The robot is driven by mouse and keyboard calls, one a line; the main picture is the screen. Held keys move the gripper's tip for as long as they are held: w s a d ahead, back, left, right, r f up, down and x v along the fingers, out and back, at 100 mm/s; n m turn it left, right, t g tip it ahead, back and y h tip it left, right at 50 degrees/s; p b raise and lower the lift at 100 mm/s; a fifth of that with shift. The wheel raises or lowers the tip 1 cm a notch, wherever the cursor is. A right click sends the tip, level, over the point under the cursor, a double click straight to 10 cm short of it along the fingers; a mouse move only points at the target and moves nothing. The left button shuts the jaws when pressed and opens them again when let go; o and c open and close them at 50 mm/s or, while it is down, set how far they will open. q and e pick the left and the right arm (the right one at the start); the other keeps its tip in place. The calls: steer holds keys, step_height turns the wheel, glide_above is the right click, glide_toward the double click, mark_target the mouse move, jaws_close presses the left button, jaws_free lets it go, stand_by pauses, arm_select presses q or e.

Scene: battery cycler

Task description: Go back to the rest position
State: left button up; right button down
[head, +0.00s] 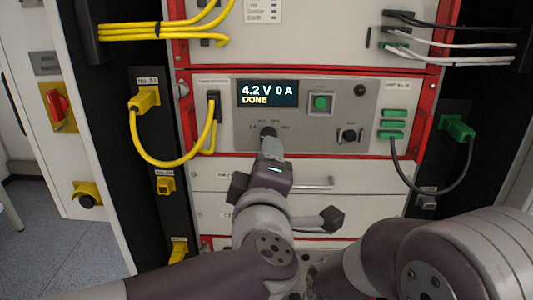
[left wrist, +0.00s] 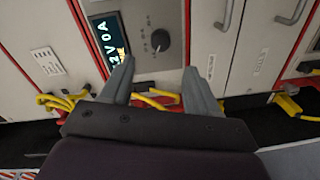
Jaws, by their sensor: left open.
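My left gripper (head: 271,146) reaches up the front of the cycler's control panel (head: 320,125), just below the dark rotary knob (head: 268,132). In the left wrist view its two grey fingers (left wrist: 157,78) are spread with nothing between them. The knob (left wrist: 160,40) shows past the fingertips, apart from them in that view. The display (head: 267,93) reads "4.2 V 0 A DONE". My right arm comes in at the bottom right, and its gripper is not in view.
A yellow cable (head: 168,165) loops left of the panel and a dark cable (head: 440,190) with green plugs hangs at the right. Drawers with bar handles (head: 314,183) lie below the panel. A red rotary switch (head: 57,105) is at the far left, above open floor (head: 75,260).

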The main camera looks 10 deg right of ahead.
arm_select(q)
steer(key=v, duration=0.3)
steer(key=w+a+f+m+g, duration=0.2)
steer(key=w+f+m, duration=0.1)
steer(key=f, duration=0.2)
steer(key=w+a+f+m+g, duration=0.1)
steer(key=w+a+f+m, duration=0.25)
steer(key=f, duration=0.25)
steer(key=s+a+f+m+g+y, duration=0.2)
steer(key=a+f+m+g, duration=0.25)
steer(key=a+f, duration=0.65)
steer(key=s+a+f+g+y, duration=0.2)
steer(key=s+a+f+g, duration=0.6)
steer(key=s+a+f, duration=0.4)
steer(key=shift+s+a+f+m+y, duration=0.2)
steer(key=shift+m+y, duration=0.1)
steer(key=shift+y, duration=0.1)
